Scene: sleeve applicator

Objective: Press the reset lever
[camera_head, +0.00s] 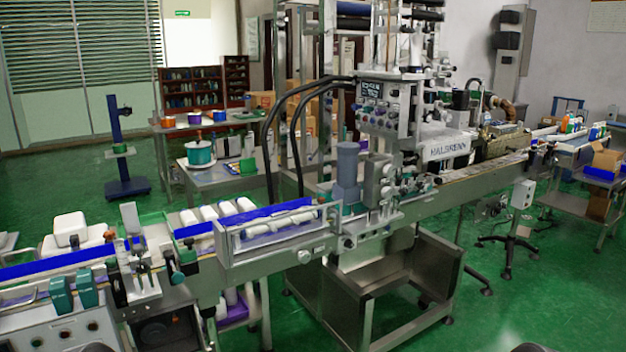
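The sleeve applicator machine (445,147) stands in the middle, lettered HALBRENN on its white housing. Its control panel (382,108) carries a small dark screen and several knobs and buttons. I cannot tell which part is the reset lever; no lever is clearly marked. Two green upright handles or knobs (88,287) stand on the near left end of the line, above a front panel with dials (75,335). Neither of my grippers shows. Small dark rounded shapes at the bottom edge may be parts of my arms.
A conveyor (478,188) runs from the left front to the right back. White rolls (208,213) lie on it beside a clear-sided guard (275,232). A steel bin frame (405,290) stands below the machine. Green floor (560,300) is open at the front right.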

